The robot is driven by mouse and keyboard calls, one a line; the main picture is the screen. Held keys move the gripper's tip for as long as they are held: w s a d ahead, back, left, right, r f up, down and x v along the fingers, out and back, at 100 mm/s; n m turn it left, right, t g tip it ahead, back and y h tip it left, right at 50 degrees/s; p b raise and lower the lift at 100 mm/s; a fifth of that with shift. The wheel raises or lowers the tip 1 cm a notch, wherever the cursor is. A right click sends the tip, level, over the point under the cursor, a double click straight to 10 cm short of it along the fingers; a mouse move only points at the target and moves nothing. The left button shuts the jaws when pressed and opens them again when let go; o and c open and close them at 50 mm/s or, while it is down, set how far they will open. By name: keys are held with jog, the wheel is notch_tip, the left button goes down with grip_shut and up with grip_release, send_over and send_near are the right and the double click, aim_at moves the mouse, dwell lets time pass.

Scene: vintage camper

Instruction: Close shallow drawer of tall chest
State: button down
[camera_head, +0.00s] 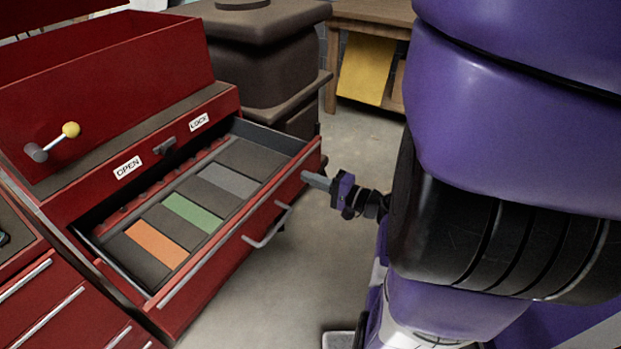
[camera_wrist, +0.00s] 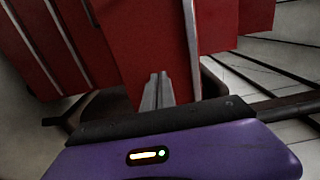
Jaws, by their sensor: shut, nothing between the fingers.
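The red tall chest (camera_head: 70,188) stands at the left in the head view, with OPEN and LOCK labels on its front. Its shallow drawer (camera_head: 236,238) is pulled out, showing a grey inside with orange, green and grey strips. A silver handle (camera_head: 267,229) is on the drawer front. My gripper (camera_head: 304,176) is shut and empty, beside the right end of the drawer front; whether it touches cannot be told. In the wrist view my shut fingers (camera_wrist: 157,88) point at a red panel (camera_wrist: 150,45), probably the drawer front.
A lever with a yellow knob (camera_head: 70,130) sticks out from the chest. More red drawers (camera_head: 60,312) are at the lower left. A dark brown stacked unit (camera_head: 265,65) stands behind the chest. Bare floor (camera_head: 290,285) lies in front of the drawer.

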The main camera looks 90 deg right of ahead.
aim_at(230, 154)
jog(key=b+x, duration=1.2)
jog(key=x, duration=1.8)
jog(key=shift+w+a, duration=0.1)
jog(key=shift+w, duration=0.4)
jog(key=shift+w+r, duration=0.2)
jog(key=shift+w, duration=0.1)
